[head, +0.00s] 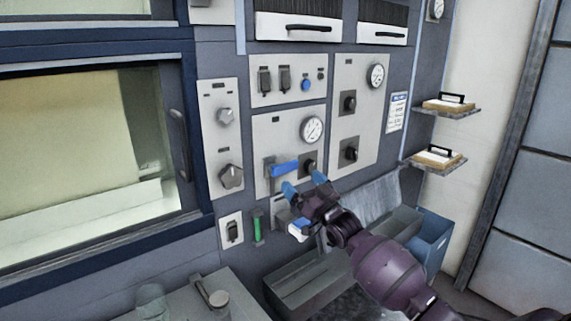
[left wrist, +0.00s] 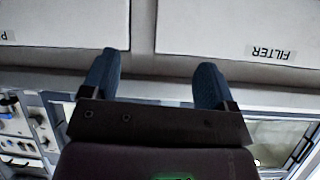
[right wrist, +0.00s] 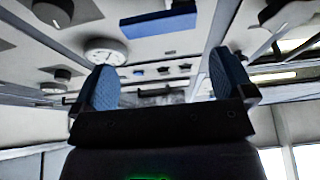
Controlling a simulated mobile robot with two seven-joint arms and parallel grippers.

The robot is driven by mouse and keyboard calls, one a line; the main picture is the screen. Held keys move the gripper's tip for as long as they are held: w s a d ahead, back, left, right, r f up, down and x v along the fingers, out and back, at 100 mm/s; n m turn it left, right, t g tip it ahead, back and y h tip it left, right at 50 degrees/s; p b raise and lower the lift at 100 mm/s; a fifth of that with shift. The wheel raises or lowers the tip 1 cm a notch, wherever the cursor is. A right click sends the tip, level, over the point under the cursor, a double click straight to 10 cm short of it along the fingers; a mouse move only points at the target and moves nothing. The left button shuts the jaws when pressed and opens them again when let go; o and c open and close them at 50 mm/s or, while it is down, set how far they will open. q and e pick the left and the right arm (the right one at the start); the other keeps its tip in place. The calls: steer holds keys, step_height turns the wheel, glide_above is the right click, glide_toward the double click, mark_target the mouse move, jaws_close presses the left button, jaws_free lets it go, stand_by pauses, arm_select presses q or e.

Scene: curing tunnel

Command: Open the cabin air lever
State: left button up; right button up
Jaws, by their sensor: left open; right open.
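The lever with a blue handle (head: 286,168) is on a light panel (head: 262,140) below a round gauge. Its blue bar lies roughly level, reaching right from a grey mount. I cannot read a label naming it as cabin air. It also shows in the right wrist view as a blue bar (right wrist: 158,25), ahead of the fingers. My right gripper (head: 304,184) is open and empty, just below and right of the lever, apparently apart from it; the wrist view shows its spread blue fingers (right wrist: 163,75). My left gripper (left wrist: 155,72) is open and empty, out of the head view.
A black knob (head: 309,166) sits close right of the lever. A green handle (head: 257,226) and a switch (head: 231,231) are below left. Grey bins (head: 300,287) and a blue bin (head: 432,240) stand below. Two small shelves (head: 446,112) jut out at right. Panels marked FILTER (left wrist: 235,30) face my left gripper.

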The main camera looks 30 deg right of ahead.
mark_target(287, 165)
steer(key=p+x, duration=0.1)
steer(key=x, duration=0.7)
steer(key=shift+w+a, duration=0.1)
steer(key=shift+w, duration=0.15)
steer(key=c, duration=0.9)
